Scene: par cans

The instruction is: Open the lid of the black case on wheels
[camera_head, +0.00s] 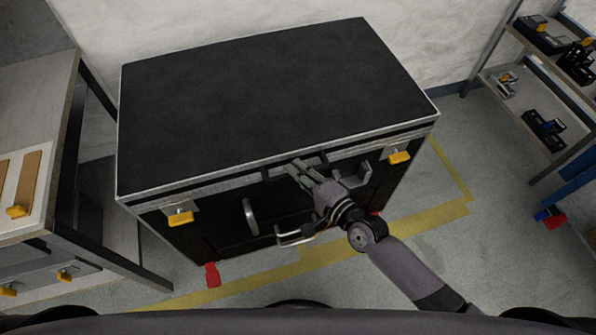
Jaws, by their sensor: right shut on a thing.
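The black case (240,225) stands on the floor in the middle of the view. Its broad black lid (260,95), edged with metal, lies over the top and looks down or nearly down. Two yellow latches sit on the front, one at the left (180,217) and one at the right (399,157). A dark lid handle (272,174) is at the middle of the lid's front edge. My right gripper (298,172) reaches in from the lower right and is shut on this handle; its fingers partly hide it. My left gripper is out of view.
A workbench (72,225) with drawers stands close on the left. Metal shelves (505,85) with tools stand at the right. A pale wall is behind the case.

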